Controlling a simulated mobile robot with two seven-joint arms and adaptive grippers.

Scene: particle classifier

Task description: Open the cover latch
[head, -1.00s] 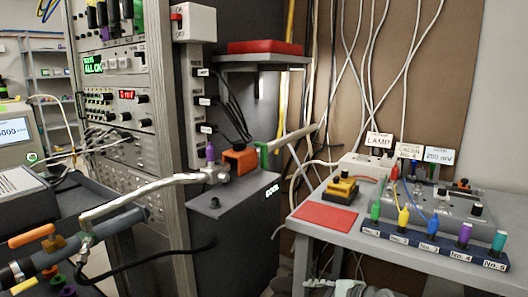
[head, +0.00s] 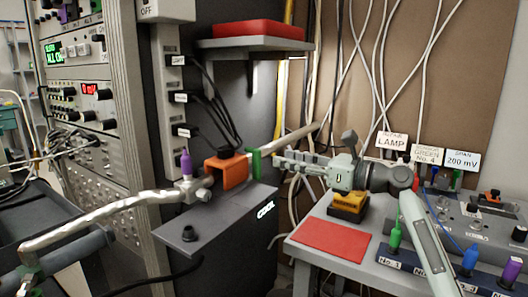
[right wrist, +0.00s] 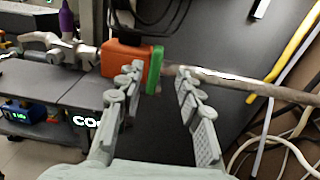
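An orange block-shaped cover (head: 228,170) sits on the metal pipe above the grey "COOL" box. An upright green tab (head: 253,164), which looks like the latch, stands at its right end. In the right wrist view the orange cover (right wrist: 124,58) and green tab (right wrist: 154,70) lie ahead. My right gripper (head: 277,161) points left at the tab from its right. In the right wrist view my right gripper (right wrist: 160,78) is open and empty, its fingertips on either side of the tab in the picture. I cannot tell whether they touch it. My left gripper is out of view.
The pipe (head: 100,211) runs on both sides of the cover, with a purple handle (head: 186,163) left of it. A shelf with a red pad (head: 262,29) hangs above. A table with a red mat (head: 331,239) and instruments stands at right.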

